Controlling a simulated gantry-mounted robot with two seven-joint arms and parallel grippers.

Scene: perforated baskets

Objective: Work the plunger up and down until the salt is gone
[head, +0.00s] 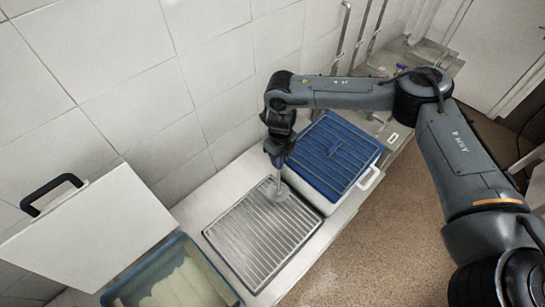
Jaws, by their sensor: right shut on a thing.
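My right gripper (278,158) comes down from the upper right and is shut on the plunger (278,188). The plunger has a thin upright shaft and a pale, round foot. Its foot is over or on the slatted metal grate (246,246); I cannot tell whether it touches. A blue-rimmed tub (233,291) at the bottom left holds something pale yellowish. I cannot make out any salt for certain. My left gripper is not in view.
A blue slatted basket (332,150) with a white side handle stands right of the grate. A white panel (90,232) with a black handle stands at the left. Tiled wall is behind the counter. Brown floor (380,250) lies open in front.

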